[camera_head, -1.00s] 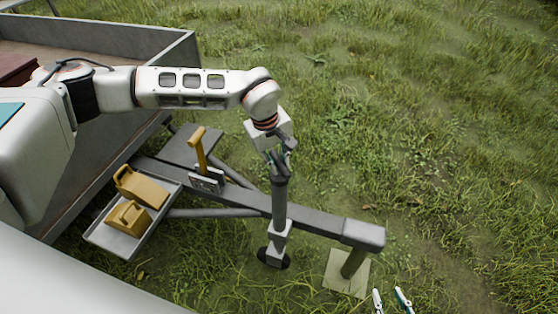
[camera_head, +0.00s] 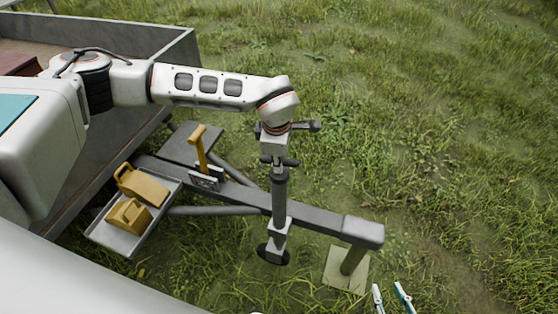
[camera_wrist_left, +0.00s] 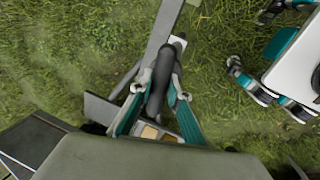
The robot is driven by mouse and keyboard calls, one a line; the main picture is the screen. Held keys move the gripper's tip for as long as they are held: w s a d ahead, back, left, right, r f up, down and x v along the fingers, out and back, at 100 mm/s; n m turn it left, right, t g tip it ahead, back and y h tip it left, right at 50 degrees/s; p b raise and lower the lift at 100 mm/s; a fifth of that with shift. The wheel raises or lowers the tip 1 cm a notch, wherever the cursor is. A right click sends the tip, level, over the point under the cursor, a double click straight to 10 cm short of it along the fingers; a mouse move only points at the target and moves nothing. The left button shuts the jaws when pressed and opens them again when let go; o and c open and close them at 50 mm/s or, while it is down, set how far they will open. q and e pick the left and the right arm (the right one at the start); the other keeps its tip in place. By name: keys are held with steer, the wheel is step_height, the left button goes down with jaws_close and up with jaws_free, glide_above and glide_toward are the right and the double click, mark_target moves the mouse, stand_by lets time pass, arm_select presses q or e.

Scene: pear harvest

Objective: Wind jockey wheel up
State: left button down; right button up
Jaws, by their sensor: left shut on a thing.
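The jockey wheel (camera_head: 279,205) is a dark upright tube through a grey clamp near the front of the trailer's drawbar (camera_head: 320,220). A dark round part (camera_head: 268,254) shows at its foot by the grass. My left gripper (camera_wrist_left: 160,88) is at the top of the tube. In the left wrist view its fingers are either side of a dark rounded handle (camera_wrist_left: 161,72), shut on it. In the head view my wrist largely hides the fingers. My right gripper (camera_head: 391,298) shows only its two teal-and-white fingertips at the bottom edge, apart and empty.
A post (camera_head: 354,259) stands on a pale pad (camera_head: 337,276) under the drawbar's front end. A grey tray (camera_head: 117,240) holds two yellow chocks (camera_head: 143,186). A yellow lever (camera_head: 200,150) rises from the drawbar. The trailer's grey side (camera_head: 120,45) is behind. Grass to the right is clear.

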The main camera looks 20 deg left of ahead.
arm_select(q)
steer(key=n+y, duration=0.1)
steer(key=n, duration=0.3)
steer(key=shift+n, duration=0.4)
steer(key=n+g, duration=0.1)
steer(key=n, duration=0.3)
steer(key=shift+n+y, duration=0.3)
steer(key=n, duration=0.3)
steer(key=shift+n, duration=0.3)
steer(key=n+g, duration=0.1)
steer(key=n, duration=0.3)
steer(key=shift+n, duration=0.3)
steer(key=n+g, duration=0.1)
steer(key=n, duration=0.2)
steer(key=shift+n, duration=0.3)
steer(key=n+p, duration=0.1)
steer(key=n, duration=0.3)
steer(key=shift+g, duration=0.4)
steer(key=n+h, duration=0.1)
steer(key=n, duration=0.4)
steer(key=shift+p, duration=0.4)
steer(key=shift+n+g+h+p, duration=0.3)
steer(key=shift+n+p, duration=0.2)
steer(key=shift+n, duration=1.4)
